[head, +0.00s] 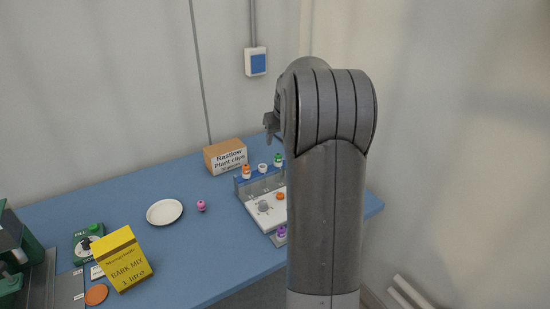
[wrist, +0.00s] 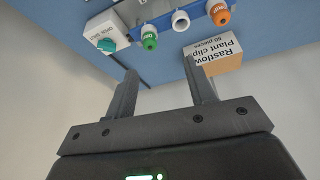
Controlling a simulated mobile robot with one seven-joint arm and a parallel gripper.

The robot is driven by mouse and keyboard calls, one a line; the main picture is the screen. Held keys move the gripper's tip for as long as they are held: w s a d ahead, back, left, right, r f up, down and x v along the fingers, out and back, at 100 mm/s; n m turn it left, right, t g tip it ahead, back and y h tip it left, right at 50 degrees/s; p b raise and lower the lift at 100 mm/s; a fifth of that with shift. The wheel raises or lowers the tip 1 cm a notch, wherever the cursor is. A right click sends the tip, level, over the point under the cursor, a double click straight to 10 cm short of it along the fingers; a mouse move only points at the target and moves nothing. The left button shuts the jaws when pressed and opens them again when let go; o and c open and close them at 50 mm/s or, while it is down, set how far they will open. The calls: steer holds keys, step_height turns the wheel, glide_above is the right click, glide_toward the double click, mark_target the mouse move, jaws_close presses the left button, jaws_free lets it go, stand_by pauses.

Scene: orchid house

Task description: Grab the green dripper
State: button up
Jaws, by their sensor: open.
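The green dripper (head: 278,159) stands in the back row of a blue and white rack (head: 243,186), close to my arm. In the wrist view the green dripper (wrist: 149,38) has a green cap on a white part and sits beside a white piece (wrist: 180,20). My gripper (wrist: 160,70) is open and empty, its two fingers pointing towards the row, with the green dripper beyond the gap between the fingertips. In the head view only a small part of my gripper (head: 270,126) shows past my arm, above the rack.
An orange dripper (head: 246,171) stands at the row's other end. A purple one (head: 281,231) is at the rack's front. A cardboard box (head: 225,155) stands behind the rack. A white box with a teal knob (wrist: 105,45) is beside the green dripper. A pink dripper (head: 201,206) stands alone.

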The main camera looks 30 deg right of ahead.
steer(key=d+f, duration=0.1)
steer(key=d, duration=0.1)
glide_above(278, 155)
steer(key=s, duration=0.3)
steer(key=f, duration=0.5)
steer(key=shift+w+a+f, duration=0.1)
steer(key=shift+w+a, duration=0.1)
steer(key=shift+a, duration=0.15)
steer(key=shift+d+x, duration=0.2)
steer(key=shift+x, duration=2.55)
steer(key=shift+w, duration=0.1)
steer(key=shift+c, duration=0.4)
steer(key=c, duration=1)
